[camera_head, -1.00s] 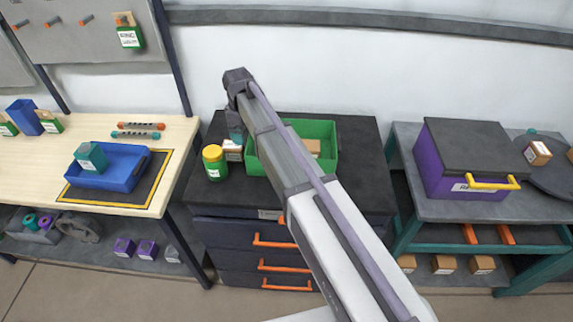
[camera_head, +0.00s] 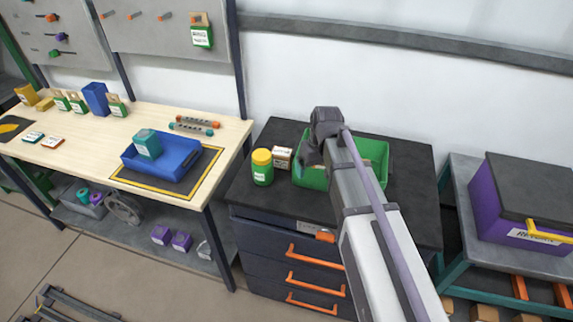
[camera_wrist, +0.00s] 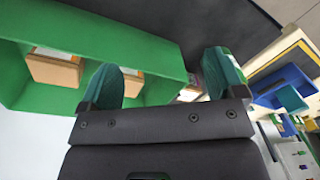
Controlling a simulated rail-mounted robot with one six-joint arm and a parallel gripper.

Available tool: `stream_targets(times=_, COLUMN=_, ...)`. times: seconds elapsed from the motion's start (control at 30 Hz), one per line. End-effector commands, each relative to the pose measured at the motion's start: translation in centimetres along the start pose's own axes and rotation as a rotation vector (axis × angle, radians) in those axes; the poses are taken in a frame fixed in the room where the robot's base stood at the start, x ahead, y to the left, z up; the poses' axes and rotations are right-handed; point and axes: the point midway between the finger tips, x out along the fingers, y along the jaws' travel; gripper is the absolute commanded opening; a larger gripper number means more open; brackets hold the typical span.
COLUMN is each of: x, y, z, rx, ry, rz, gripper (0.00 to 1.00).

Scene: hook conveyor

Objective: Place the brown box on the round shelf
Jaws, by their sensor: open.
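A green bin (camera_head: 375,152) stands on the dark top of a drawer cabinet. In the wrist view, one brown box (camera_wrist: 55,68) lies inside the bin, and another brown box (camera_wrist: 133,84) shows there partly behind a finger. A small brown box with a white label (camera_head: 282,157) stands just left of the bin. My gripper (camera_wrist: 165,80) is open and empty, with its teal fingers at the green bin's wall. In the head view my wrist covers the bin's left part and hides the fingers. The round shelf is not in view now.
A yellow-lidded green jar (camera_head: 262,167) stands left of the small box. A purple crate (camera_head: 500,215) with a yellow handle sits on the right table. A workbench at left holds a blue bin (camera_head: 185,152). The cabinet top's front left is clear.

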Motion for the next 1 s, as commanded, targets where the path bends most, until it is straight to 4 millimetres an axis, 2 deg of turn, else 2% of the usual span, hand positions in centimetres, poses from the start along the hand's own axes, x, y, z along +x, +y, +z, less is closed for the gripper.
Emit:
stream_targets(times=0.03, x=1.6, y=-0.3, z=-8.5, rx=-0.189, ry=0.029, rz=-0.035, gripper=0.88)
stream_targets(times=0.07, x=1.9, y=-0.8, z=-11.6, rx=-0.315, ry=0.050, rz=-0.055, gripper=0.88)
stream_targets(times=0.1, x=1.9, y=-1.3, z=-14.5, rx=-0.464, ry=0.080, rz=-0.073, gripper=0.88)
stream_targets(times=0.13, x=1.9, y=-1.5, z=-16.1, rx=-0.561, ry=0.100, rz=-0.081, gripper=0.88)
stream_targets(times=0.2, x=1.6, y=-1.6, z=-17.8, rx=-0.742, ry=0.140, rz=-0.089, gripper=0.88)
stream_targets(times=0.3, x=1.5, y=-1.9, z=-17.4, rx=-0.895, ry=0.165, rz=-0.082, gripper=0.88)
stream_targets(times=0.47, x=1.8, y=-1.8, z=-17.3, rx=-0.937, ry=0.167, rz=-0.078, gripper=0.88)
stream_targets(times=0.73, x=7.0, y=-2.4, z=-17.7, rx=-0.934, ry=0.166, rz=-0.078, gripper=0.88)
stream_targets(times=0.93, x=7.3, y=-2.6, z=-17.9, rx=-0.933, ry=0.166, rz=-0.077, gripper=0.88)
stream_targets(times=1.0, x=8.2, y=-2.5, z=-18.0, rx=-0.933, ry=0.166, rz=-0.077, gripper=0.88)
